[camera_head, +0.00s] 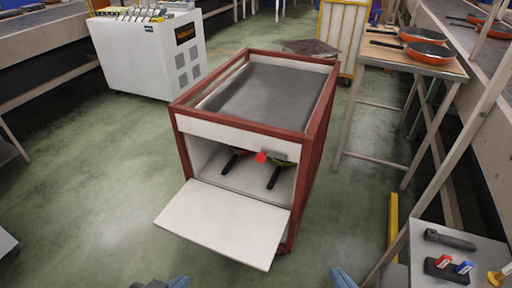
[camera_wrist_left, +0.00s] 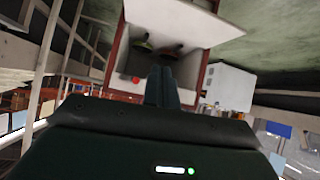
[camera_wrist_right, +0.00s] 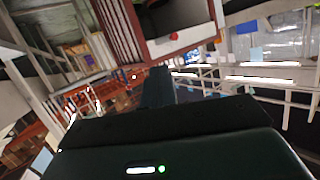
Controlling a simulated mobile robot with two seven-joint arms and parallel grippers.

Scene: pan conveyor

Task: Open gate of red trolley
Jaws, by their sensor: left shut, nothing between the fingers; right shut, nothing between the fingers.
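The red trolley (camera_head: 313,150) stands in the middle of the head view, with a grey top. Its white gate (camera_head: 225,222) is hinged down at the front and slopes outward, so the inside is exposed. A red knob (camera_head: 261,157) is at the top of the opening, and pans with dark handles (camera_head: 274,177) lie inside. My left gripper (camera_wrist_left: 163,85) is shut and empty; the gate (camera_wrist_left: 185,22) shows beyond it in the left wrist view. My right gripper (camera_wrist_right: 157,88) is shut and empty, with the trolley (camera_wrist_right: 135,35) beyond it. Both are apart from the gate.
A white cabinet (camera_head: 150,55) stands at the back left. A wooden-topped table (camera_head: 400,52) with orange pans stands at the right. A grey side table (camera_head: 470,250) with small tools is at the front right. Green floor is clear left of the trolley.

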